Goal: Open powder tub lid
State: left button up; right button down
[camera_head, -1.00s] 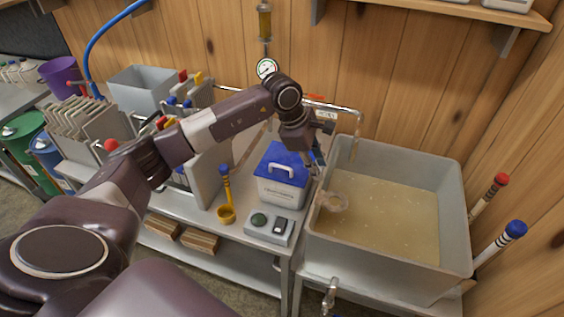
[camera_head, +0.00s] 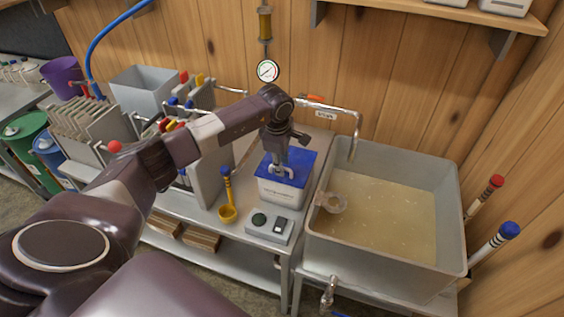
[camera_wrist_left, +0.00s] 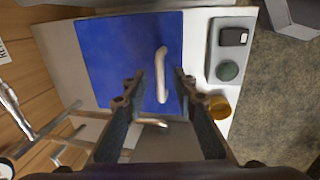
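The powder tub (camera_head: 281,192) is a white box with a blue lid (camera_head: 298,160) that lies flat on it. It stands on the metal bench left of the big basin. The lid has a pale arched handle (camera_head: 283,171). My left gripper (camera_head: 280,168) is right above the lid at the handle. In the left wrist view the open fingers (camera_wrist_left: 156,98) point at the blue lid (camera_wrist_left: 110,62), with the handle (camera_wrist_left: 161,72) between their lines; contact cannot be told. My right gripper is not in view.
A grey basin (camera_head: 452,215) of cloudy liquid stands right of the tub. A steam pipe (camera_head: 356,135) runs behind.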

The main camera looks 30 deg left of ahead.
pick_arm(q)
grip_shut()
dwell(0.5)
